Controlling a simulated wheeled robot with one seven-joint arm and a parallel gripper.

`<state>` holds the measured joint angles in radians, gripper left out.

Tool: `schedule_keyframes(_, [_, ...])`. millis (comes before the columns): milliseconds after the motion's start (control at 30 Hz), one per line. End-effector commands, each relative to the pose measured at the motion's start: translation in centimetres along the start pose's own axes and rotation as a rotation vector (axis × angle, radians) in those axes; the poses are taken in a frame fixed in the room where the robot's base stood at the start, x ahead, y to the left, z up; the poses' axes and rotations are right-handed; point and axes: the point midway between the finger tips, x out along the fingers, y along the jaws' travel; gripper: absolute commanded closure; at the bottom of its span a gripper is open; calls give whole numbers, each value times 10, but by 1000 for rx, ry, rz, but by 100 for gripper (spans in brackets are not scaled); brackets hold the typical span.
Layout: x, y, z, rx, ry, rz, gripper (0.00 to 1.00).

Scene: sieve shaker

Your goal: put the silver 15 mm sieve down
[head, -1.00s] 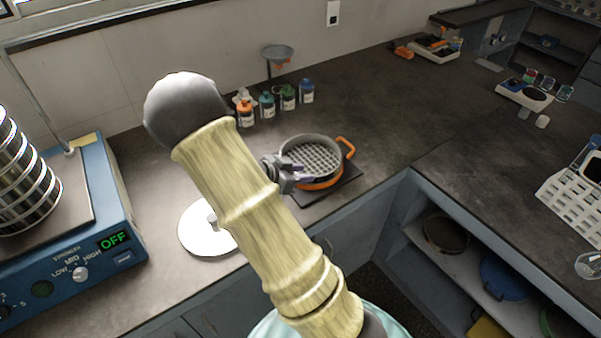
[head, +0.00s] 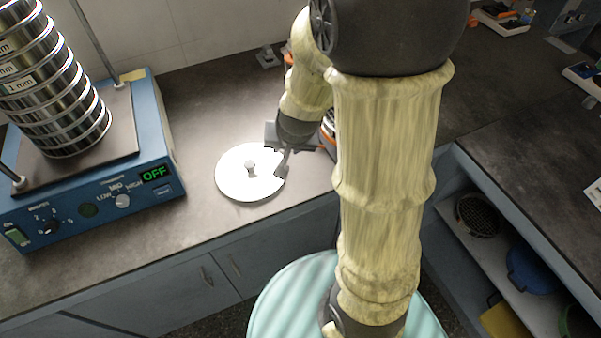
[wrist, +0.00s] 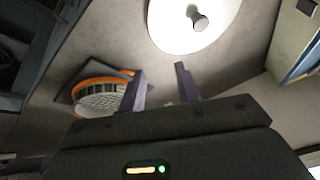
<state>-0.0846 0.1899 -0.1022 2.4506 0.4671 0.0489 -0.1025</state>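A silver sieve with a coarse mesh (wrist: 98,100) sits at an orange rim on a dark mat (wrist: 68,96) on the counter, in the wrist view. I cannot read its size label. In the head view my arm hides most of it, leaving only a sliver in sight (head: 328,128). My gripper (head: 284,166) is near the right edge of the white round lid, to the left of the sieve. In the wrist view my gripper (wrist: 162,84) has its two fingers apart with nothing between them. The sieve lies to the left of the fingers, not held.
The white round lid (head: 237,184) with a knob lies on the counter. At left stands a blue shaker (head: 100,207), its display reading OFF, bearing a stack of silver sieves (head: 58,95). The counter (head: 205,120) between shaker and lid is clear. Low shelves (head: 490,255) are at right.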

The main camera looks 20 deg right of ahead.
Motion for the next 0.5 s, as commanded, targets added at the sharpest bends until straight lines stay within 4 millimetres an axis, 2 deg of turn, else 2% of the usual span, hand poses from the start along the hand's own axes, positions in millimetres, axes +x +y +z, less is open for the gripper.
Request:
schedule_keyframes(100, [-26,4,34,-158,-100,-12,67])
schedule_keyframes(200, [-43,15,59,-273,-170,8,67])
schedule_keyframes(333, [-54,25,74,-356,-217,35,67])
schedule_keyframes(500, [-55,27,77,-370,-228,41,67])
